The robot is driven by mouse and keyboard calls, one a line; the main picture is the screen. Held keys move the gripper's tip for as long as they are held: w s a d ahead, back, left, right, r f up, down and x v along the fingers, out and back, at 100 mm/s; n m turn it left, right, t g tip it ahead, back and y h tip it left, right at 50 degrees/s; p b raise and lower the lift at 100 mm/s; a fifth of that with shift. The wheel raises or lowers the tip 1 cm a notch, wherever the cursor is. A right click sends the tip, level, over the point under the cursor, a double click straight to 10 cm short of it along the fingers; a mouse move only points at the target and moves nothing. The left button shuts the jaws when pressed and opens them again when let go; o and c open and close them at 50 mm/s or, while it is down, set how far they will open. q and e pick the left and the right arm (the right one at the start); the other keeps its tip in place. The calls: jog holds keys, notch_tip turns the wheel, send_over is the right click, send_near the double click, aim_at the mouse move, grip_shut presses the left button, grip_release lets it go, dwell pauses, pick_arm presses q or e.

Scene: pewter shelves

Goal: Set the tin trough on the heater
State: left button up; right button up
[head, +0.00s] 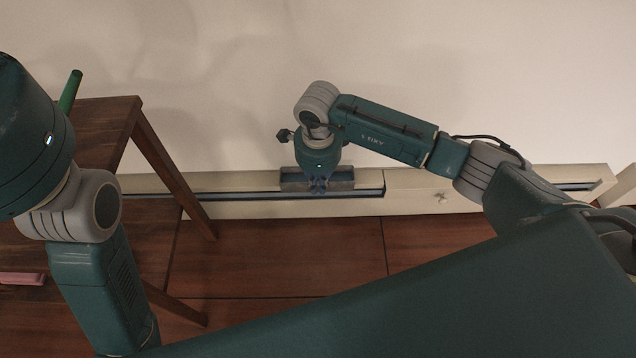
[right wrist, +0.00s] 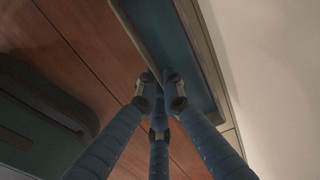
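The tin trough (head: 345,177) is a small grey open box. In the head view it is at the long cream heater (head: 250,182) low along the wall, level and lined up with it. Whether it rests on the heater or hangs just above is hard to tell. My right gripper (head: 319,187) points down at the trough's near side. In the right wrist view my gripper's fingers (right wrist: 162,82) close together on the rim of the trough (right wrist: 178,55), with its dark inside showing. My left arm is at the left; its gripper is out of view.
A brown wooden table or stool (head: 105,112) stands at the left with a green bottle-like thing (head: 70,90) on it. Its slanted leg (head: 172,175) is near the heater's left part. The heater's right part is clear. The floor is reddish-brown tile.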

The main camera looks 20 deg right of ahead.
jog(key=o, duration=0.5)
jog(key=shift+c, duration=0.2)
notch_tip(320, 180, up, 12)
dwell(0.6)
